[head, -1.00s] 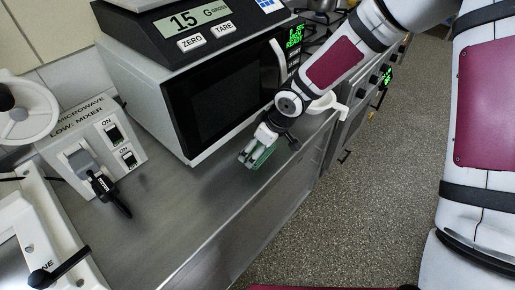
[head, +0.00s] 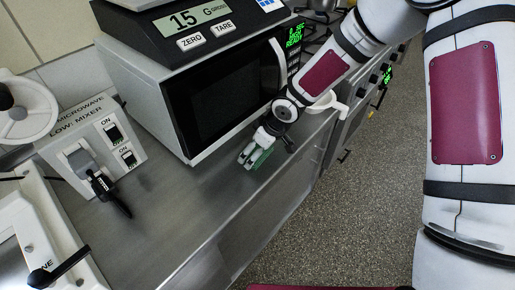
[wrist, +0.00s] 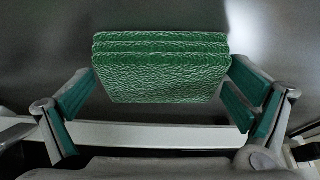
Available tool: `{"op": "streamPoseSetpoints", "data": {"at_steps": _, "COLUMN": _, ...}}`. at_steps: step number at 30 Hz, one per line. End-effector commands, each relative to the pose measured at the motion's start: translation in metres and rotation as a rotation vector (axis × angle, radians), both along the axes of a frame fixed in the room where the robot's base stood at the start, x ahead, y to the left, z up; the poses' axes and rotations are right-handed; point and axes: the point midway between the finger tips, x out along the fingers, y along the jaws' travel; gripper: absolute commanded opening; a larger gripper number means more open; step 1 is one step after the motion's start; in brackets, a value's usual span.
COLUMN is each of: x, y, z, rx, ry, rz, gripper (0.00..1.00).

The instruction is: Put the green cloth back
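The green cloth (wrist: 162,75) is a folded, textured block in the wrist view. It sits between the two teal-padded fingers of my gripper (wrist: 163,88), whose tips appear to press on its left and right edges. In the head view my gripper (head: 256,157) points down in front of the microwave, low over the steel counter (head: 190,215). Green shows at its fingers there, but the cloth is mostly hidden. I cannot tell whether the cloth touches the counter.
The microwave (head: 215,105) stands behind my gripper with a scale (head: 190,25) on top. A switch box (head: 95,150) with a black-handled lever is to the left. The counter's front edge lies close on the right. The counter between box and gripper is clear.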

Motion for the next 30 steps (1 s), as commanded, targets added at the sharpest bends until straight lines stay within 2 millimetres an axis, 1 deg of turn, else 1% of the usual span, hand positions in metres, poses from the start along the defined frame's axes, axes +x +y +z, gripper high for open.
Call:
{"op": "streamPoseSetpoints", "data": {"at_steps": 14, "x": 0.000, "y": 0.000, "z": 0.000, "rx": 0.001, "ry": -0.001, "rz": 0.000, "gripper": 1.00}}
{"op": "streamPoseSetpoints", "data": {"at_steps": 17, "x": -0.002, "y": -0.007, "z": 0.017, "rx": 0.002, "ry": -0.003, "rz": -0.004, "gripper": 1.00}}
{"op": "streamPoseSetpoints", "data": {"at_steps": 27, "x": -0.022, "y": -0.031, "z": 0.086, "rx": 0.001, "ry": -0.002, "rz": -0.005, "gripper": 1.00}}
{"op": "streamPoseSetpoints", "data": {"at_steps": 30, "x": -0.026, "y": -0.036, "z": 0.102, "rx": 0.001, "ry": -0.002, "rz": -0.002, "gripper": 1.00}}
